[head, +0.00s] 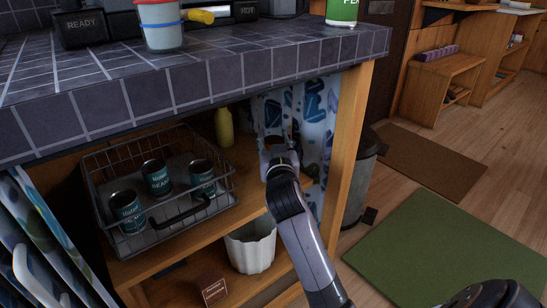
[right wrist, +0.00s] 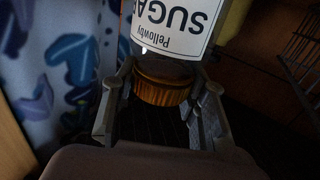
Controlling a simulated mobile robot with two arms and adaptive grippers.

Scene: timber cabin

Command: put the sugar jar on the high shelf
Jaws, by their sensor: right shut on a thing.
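The sugar jar (right wrist: 176,28) has a white label reading SUGAR, upside down in the right wrist view, and an amber ribbed lid (right wrist: 163,90). My right gripper (right wrist: 160,108) is shut on the jar at its lid end, one finger on each side. In the head view my right gripper (head: 279,158) reaches into the open cabinet, over the right part of the upper shelf (head: 246,196). The jar is mostly hidden there, and I cannot tell whether it touches the shelf.
A wire basket (head: 112,238) with several cans stands left on the upper shelf. A yellow bottle (head: 224,127) stands behind. A patterned curtain (head: 318,115) and wooden post (head: 349,150) bound the right. A white pot (head: 250,252) stands below. The tiled counter (head: 260,75) overhangs.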

